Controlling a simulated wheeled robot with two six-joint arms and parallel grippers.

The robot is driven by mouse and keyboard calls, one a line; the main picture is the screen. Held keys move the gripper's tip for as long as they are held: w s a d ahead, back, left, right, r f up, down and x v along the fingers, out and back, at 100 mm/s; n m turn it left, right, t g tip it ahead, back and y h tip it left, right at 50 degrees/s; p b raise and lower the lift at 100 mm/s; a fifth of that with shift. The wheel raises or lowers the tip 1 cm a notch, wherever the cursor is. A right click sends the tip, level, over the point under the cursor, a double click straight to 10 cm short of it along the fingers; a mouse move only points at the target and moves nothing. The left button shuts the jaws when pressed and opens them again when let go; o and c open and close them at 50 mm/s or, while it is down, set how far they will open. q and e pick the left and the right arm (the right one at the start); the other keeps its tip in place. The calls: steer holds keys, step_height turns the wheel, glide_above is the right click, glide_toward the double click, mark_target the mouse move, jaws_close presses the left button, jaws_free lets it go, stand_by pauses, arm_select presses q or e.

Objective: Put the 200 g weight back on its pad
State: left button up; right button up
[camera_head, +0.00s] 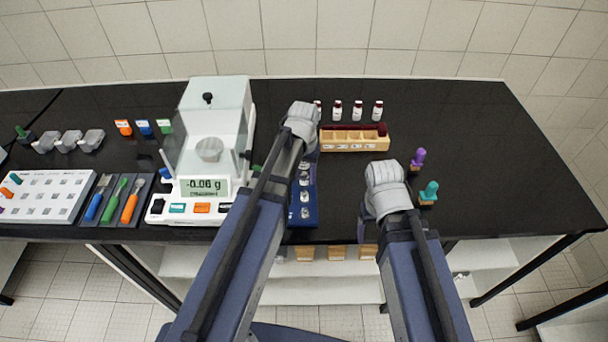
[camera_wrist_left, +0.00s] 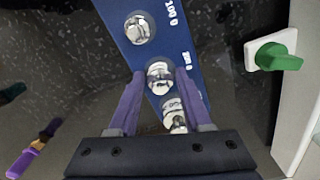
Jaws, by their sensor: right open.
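The blue weight tray (camera_head: 311,218) stands right of the balance and holds shiny weights in a row. In the left wrist view the tray (camera_wrist_left: 185,45) has labels reading 100 g and, it seems, 200 g. A shiny weight (camera_wrist_left: 158,80), beside the 200 g label, sits between the fingertips of my left gripper (camera_wrist_left: 160,92). Whether the fingers touch it is unclear. Another shiny piece (camera_wrist_left: 176,118) shows closer to the palm. My right gripper (camera_head: 372,208) is open, over the front right of the bench.
The balance (camera_head: 207,180) reads -0.06 g, and its green knob (camera_wrist_left: 278,57) is near my left gripper. A wooden rack (camera_head: 352,141) and several vials (camera_head: 357,110) stand behind right. Purple (camera_head: 418,157) and teal (camera_head: 429,191) handled items are by my right arm.

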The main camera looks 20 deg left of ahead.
mark_target(304, 174)
arm_select(q)
steer(key=shift+o, duration=1.2)
steer(key=shift+r, duration=0.15)
step_height(304, 174, up, 12)
steer(key=p, duration=1.2)
steer(key=s+d+m+y, duration=0.1)
steer(key=s+d+m, duration=0.2)
steer(key=s+d, duration=0.7)
steer(key=s, duration=0.4)
steer(key=shift+d+m, duration=0.25)
steer(key=shift+m, duration=0.05)
steer(key=shift+s, duration=0.1)
